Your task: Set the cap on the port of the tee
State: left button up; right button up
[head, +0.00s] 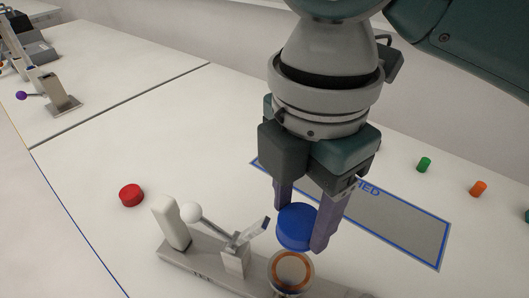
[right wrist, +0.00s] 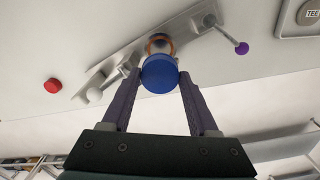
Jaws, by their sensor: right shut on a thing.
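My right gripper (head: 304,223) is shut on a blue cap (head: 297,227), holding it in the air just above and behind the port (head: 291,272) of the tee. In the right wrist view the blue cap (right wrist: 160,73) sits between the fingertips and partly covers the port (right wrist: 159,44). I cannot tell from these views whether cap and port touch; they look apart in the head view. My left gripper is not in view.
A red cap (head: 131,195) lies on the white table to the left. A clamp lever with a white ball (head: 191,212) stands beside the port. Behind is a grey blue-edged mat (head: 400,228); green (head: 424,164) and orange (head: 478,189) pieces lie beyond it.

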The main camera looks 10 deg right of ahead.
send_over(291, 270)
notch_tip(291, 270, down, 7)
jog(key=shift+r+b, duration=0.2)
jog(key=shift+b, duration=0.2)
notch_tip(291, 270, down, 4)
jog(key=shift+r+b, duration=0.1)
jog(key=shift+b, duration=0.3)
jog(key=o, duration=1.3)
